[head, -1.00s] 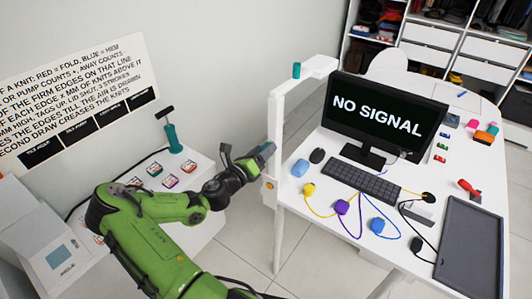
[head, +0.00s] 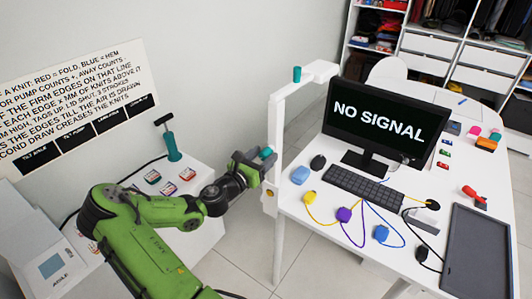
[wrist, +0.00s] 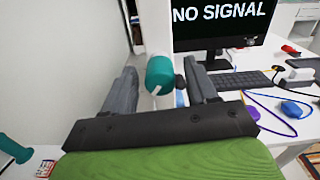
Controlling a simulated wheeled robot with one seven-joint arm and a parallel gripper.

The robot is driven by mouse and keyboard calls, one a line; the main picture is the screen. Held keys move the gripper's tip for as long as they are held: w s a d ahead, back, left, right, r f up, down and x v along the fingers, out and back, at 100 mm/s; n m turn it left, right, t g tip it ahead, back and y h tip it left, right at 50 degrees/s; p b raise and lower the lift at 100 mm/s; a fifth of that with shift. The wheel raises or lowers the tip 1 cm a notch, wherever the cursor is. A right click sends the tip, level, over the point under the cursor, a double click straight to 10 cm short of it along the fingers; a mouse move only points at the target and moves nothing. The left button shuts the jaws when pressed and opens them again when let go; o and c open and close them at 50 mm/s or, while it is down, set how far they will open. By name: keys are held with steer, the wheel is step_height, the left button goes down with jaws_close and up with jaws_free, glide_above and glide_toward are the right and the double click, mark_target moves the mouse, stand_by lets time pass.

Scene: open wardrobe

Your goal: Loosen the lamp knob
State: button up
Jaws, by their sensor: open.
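The lamp is a white post (head: 275,150) with a short arm at its top, standing at the left end of the desk. A teal cylindrical knob (head: 266,153) sits on the post's left side at mid height. My gripper (head: 255,160) is open beside the post, at the side knob. In the wrist view, the side knob (wrist: 160,75) shows between the two grey fingers, with a gap on either side. I cannot tell how far it reaches between them.
The white desk (head: 310,208) carries a monitor (head: 372,122), a keyboard (head: 365,186), coloured pucks with cables and a dark tray (head: 475,255). At left, a white table holds small cards and a teal pump (head: 171,145). Floor shows between the two tables.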

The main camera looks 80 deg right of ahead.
jaws_close()
steer(key=shift+p, duration=0.5)
steer(key=shift+r+n+p, duration=0.1)
steer(key=shift+n+p, duration=0.2)
steer(key=shift+n, duration=0.1)
steer(key=n+p, duration=0.2)
steer(key=p, duration=0.2)
steer(key=shift+n, duration=0.4)
